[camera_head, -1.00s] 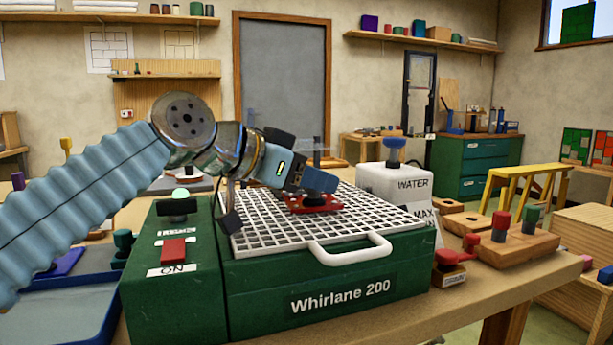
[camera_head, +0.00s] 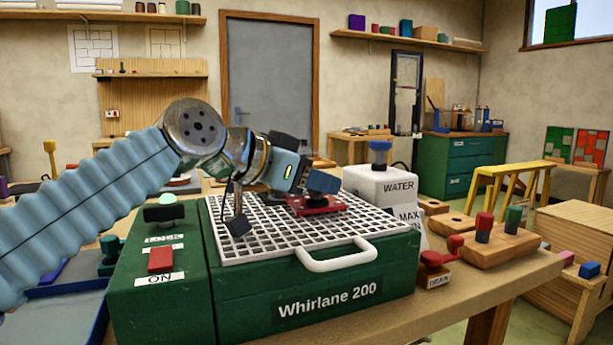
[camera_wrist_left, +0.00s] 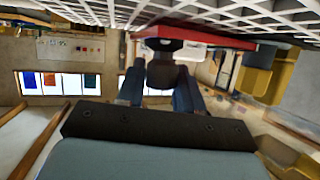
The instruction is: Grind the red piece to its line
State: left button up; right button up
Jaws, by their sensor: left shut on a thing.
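The red piece (camera_head: 317,207) lies flat at the white grid top (camera_head: 250,240) of the green Whirlane 200 grinder (camera_head: 320,285). A dark knob stands on the piece. My left gripper (camera_head: 308,188) is shut on this knob, just above the grid. In the left wrist view the red piece (camera_wrist_left: 205,38) shows by the grid, with the dark knob (camera_wrist_left: 165,70) between my fingers. The line on the piece and the grinding head's contact with it cannot be made out. My right gripper is not in view.
The grinder's front has a white handle (camera_head: 338,255) and, at left, a red ON button (camera_head: 161,260). A white water tank (camera_head: 384,187) stands behind right. Wooden blocks with red and green knobs (camera_head: 500,240) and a red drain tap (camera_head: 440,255) sit at right.

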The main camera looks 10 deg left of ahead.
aim_at(298, 205)
pick_arm(q)
jog(key=shift+w+f, duration=0.15)
jog(key=shift+f, duration=0.45)
jog(key=shift+a+f+b, duration=0.1)
jog(key=shift+a+b, duration=0.1)
jog(key=shift+b, duration=0.2)
jog(key=shift+s+a, duration=0.45)
jog(key=shift+a, duration=0.1)
jog(key=shift+s+a, duration=0.1)
jog(key=shift+a, duration=0.05)
jog(key=shift+s+a, duration=0.1)
jog(key=shift+a, duration=0.05)
jog(key=shift+a+b, duration=0.2)
jog(key=shift+b, duration=0.1)
jog(key=shift+s+a+r+b, duration=0.2)
jog(key=shift+s+a, duration=0.15)
jog(key=shift+a, duration=0.2)
jog(key=shift+s+a+r+b, duration=0.1)
jog(key=shift+s+a+b, duration=0.1)
jog(key=shift+s+a, duration=0.25)
jog(key=shift+r, duration=0.15)
